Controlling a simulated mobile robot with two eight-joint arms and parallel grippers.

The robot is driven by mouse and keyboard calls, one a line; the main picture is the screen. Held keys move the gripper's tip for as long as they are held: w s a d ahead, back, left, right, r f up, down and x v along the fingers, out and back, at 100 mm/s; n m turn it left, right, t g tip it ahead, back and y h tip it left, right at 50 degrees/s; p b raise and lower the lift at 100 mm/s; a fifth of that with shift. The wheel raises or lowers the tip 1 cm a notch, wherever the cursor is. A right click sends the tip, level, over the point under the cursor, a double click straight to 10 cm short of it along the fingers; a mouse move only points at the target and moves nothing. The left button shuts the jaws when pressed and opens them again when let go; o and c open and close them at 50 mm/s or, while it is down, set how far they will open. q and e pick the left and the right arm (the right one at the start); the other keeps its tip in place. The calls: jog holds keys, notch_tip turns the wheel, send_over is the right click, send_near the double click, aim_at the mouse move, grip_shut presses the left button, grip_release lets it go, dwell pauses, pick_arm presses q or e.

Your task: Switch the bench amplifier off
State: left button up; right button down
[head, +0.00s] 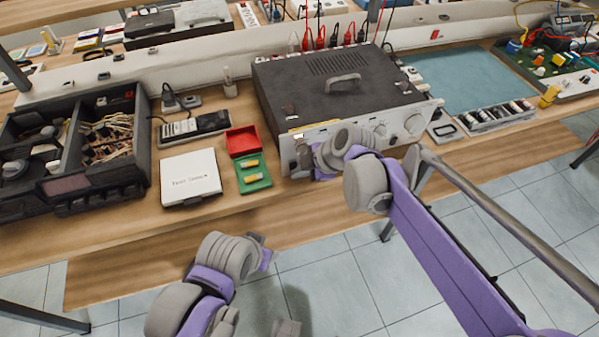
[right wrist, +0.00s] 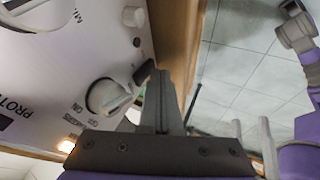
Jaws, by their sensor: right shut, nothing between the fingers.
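The bench amplifier (head: 340,85) is a dark box with a handle on top and a silver front panel, standing near the bench's front edge. The right wrist view shows its panel (right wrist: 50,75) close up, with a white rotary knob (right wrist: 108,95) and a small glowing lamp (right wrist: 66,146). My right gripper (head: 308,160) is at the left part of the panel and partly hides it. Its fingers (right wrist: 160,90) are shut and empty, beside the knob; I cannot tell whether they touch it. My left gripper (head: 264,252) is low in front of the bench, its fingers unclear.
A red tray (head: 242,141), a green tray (head: 255,178) and a white box (head: 190,177) stand left of the amplifier. A dark compartment case (head: 130,170) is farther left. A blue mat (head: 465,80) lies to the right. Open floor is in front of the bench.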

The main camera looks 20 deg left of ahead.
jog(key=shift+w+a+f, duration=0.1)
jog(key=shift+w, duration=0.05)
jog(key=shift+r+p, duration=0.6)
jog(key=shift+r, duration=0.3)
pick_arm(q)
jog(key=shift+r, duration=0.6)
jog(key=shift+d, duration=0.1)
